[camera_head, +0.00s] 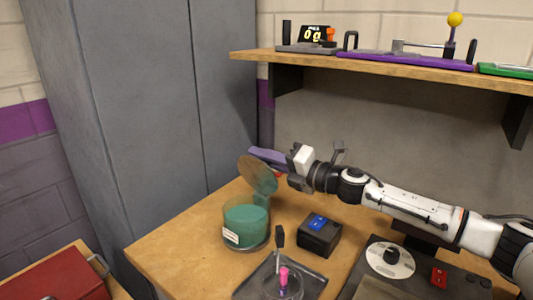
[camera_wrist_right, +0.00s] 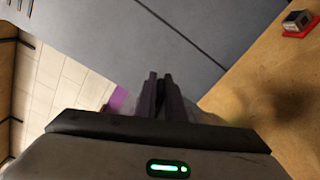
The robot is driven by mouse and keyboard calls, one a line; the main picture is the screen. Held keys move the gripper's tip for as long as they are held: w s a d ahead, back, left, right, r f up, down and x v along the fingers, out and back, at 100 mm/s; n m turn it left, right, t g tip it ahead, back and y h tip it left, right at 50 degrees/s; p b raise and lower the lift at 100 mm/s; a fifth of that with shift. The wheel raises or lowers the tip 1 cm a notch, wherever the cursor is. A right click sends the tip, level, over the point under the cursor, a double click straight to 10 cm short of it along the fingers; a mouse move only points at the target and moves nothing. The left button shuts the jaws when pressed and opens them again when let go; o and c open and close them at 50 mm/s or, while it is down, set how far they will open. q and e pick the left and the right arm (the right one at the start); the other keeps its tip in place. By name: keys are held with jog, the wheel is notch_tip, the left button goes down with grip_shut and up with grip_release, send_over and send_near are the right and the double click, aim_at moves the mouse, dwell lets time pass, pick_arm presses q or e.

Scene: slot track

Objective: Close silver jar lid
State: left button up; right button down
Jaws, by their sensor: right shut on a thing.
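The jar (camera_head: 246,222) is teal glass with a pale label and stands near the left edge of the wooden table. Its round lid (camera_head: 257,176) is raised, tilted steeply above the jar's back rim. My right gripper (camera_head: 268,157) reaches in from the right, its purple fingers at the lid's upper edge. In the right wrist view, the fingers (camera_wrist_right: 161,95) are close together, and the contact with the lid is hard to see. My left gripper is not in view.
A black box with a blue top (camera_head: 320,234) stands right of the jar. A dark tray (camera_head: 250,285) with a small jar is in front, and a disc (camera_head: 390,259) lies further right. A grey cabinet (camera_head: 150,110) stands behind left; a shelf (camera_head: 400,67) hangs above the arm.

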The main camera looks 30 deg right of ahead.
jog(key=shift+s+a+f+n, duration=0.2)
jog(key=shift+a+n, duration=0.15)
jog(key=shift+n, duration=0.15)
jog(key=c, duration=1.9)
grip_release()
jog(key=shift+d, duration=0.1)
